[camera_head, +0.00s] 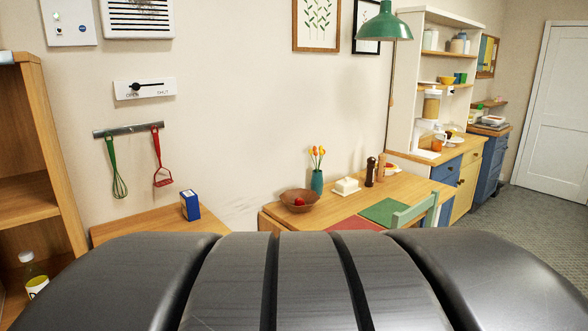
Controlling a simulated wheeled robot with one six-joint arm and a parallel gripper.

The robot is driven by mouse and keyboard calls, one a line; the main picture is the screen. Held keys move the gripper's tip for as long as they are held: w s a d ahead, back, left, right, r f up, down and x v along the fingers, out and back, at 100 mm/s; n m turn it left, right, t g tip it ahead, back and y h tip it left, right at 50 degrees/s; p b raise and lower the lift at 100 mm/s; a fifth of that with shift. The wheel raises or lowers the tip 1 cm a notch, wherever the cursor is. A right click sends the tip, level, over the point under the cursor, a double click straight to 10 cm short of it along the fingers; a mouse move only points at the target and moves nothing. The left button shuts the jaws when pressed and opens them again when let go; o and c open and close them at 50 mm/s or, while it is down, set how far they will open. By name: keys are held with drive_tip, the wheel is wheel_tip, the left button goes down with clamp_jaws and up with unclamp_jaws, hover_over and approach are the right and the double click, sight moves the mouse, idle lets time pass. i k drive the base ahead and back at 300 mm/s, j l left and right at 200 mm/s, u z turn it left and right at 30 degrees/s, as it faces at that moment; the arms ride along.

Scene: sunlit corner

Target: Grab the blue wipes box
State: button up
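A small blue box (190,205) with a white top edge stands upright near the right end of a low wooden surface against the wall, left of the middle of the view. I cannot read its label, but it is the only blue box I see on that surface. My gripper is not in view. A large dark ribbed shape fills the bottom of the view and hides the near part of the wooden surface.
The box's wooden surface (135,221) is otherwise bare where visible. A wooden shelf unit (30,150) stands at left. A dining table (403,187) at right holds a bowl (299,201), a vase (317,182) and a butter dish (346,187). Utensils hang on a rail (128,130).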

sight(190, 202)
drive_tip(key=u, duration=0.8)
